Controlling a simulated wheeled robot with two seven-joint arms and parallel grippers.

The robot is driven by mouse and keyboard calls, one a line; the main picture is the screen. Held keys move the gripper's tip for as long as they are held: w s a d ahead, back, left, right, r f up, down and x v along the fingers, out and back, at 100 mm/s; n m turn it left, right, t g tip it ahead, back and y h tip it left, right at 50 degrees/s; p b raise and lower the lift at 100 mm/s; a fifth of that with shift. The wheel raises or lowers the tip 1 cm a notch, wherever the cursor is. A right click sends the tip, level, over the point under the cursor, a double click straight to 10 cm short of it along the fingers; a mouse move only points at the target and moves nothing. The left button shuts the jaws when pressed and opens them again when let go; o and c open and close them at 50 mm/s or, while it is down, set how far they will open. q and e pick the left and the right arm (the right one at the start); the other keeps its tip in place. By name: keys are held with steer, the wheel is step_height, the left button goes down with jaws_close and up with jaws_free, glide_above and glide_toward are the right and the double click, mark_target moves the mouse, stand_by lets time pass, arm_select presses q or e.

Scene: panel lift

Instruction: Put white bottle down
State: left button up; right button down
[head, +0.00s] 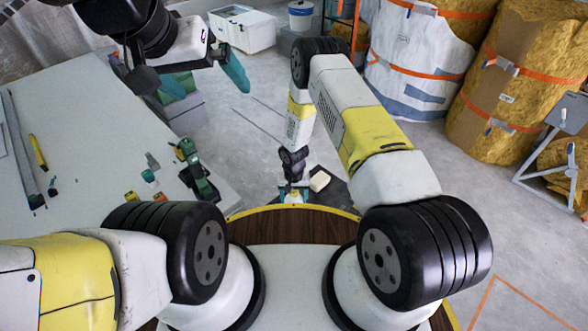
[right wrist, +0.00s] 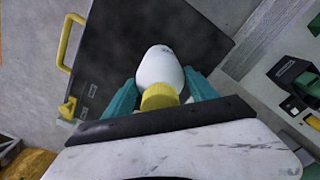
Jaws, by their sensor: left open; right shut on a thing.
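The white bottle (right wrist: 160,68) has a yellow cap and shows in the right wrist view, cap towards my gripper. My right gripper (right wrist: 160,98) is shut on it, with one teal finger on each side. In the head view my right gripper (head: 294,190) points down just beyond my base, and the bottle is mostly hidden there. A dark flat surface (right wrist: 165,30) lies behind the bottle. I cannot tell whether the bottle touches it. My left gripper (head: 207,75) is open and empty at the upper left of the head view, above the floor beyond the table.
A yellow handle (right wrist: 68,45) stands at the dark surface's edge. A pale table (head: 85,140) with tools, including a green-black drill (head: 197,172), is on the left. A white cooler (head: 243,30) and wrapped insulation rolls (head: 515,85) stand behind.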

steer(key=shift+c, duration=1.3)
jaws_free()
steer(key=shift+f, duration=0.1)
